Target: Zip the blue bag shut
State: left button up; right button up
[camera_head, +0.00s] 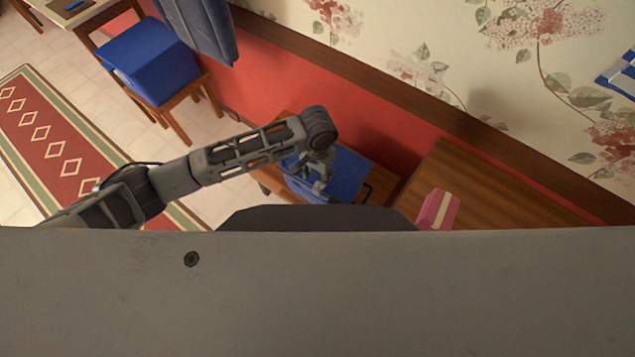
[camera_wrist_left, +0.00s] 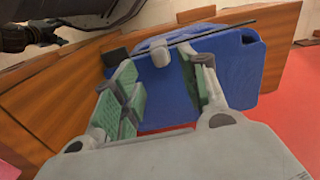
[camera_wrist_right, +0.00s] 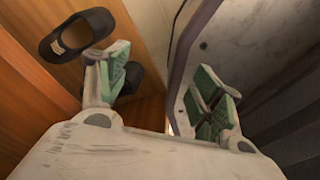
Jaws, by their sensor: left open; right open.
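The blue bag (camera_head: 349,174) lies on a wooden piece of furniture below the red wall, partly covered by my left gripper. In the left wrist view the bag (camera_wrist_left: 238,65) fills the space beyond the fingers. My left gripper (camera_head: 318,180) is open over the bag; its green-padded fingers (camera_wrist_left: 160,75) are apart. I cannot tell whether that piece is the zip pull. My right gripper (camera_wrist_right: 160,88) is open, away from the bag.
Dark slippers (camera_wrist_right: 80,35) lie on a wooden surface near my right gripper. A pink box (camera_head: 438,208) sits on the wooden cabinet (camera_head: 490,185) right of the bag. A chair with a blue block-like object (camera_head: 150,60) stands at upper left. A patterned rug (camera_head: 60,140) covers the floor.

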aim_at(317, 184)
pick_arm(q)
notch_tip(317, 184, down, 5)
jog(key=shift+f, duration=0.75)
pick_arm(e)
jog(key=shift+w+d+f, duration=0.2)
jog(key=shift+w+d, duration=0.3)
jog(key=shift+d, duration=0.2)
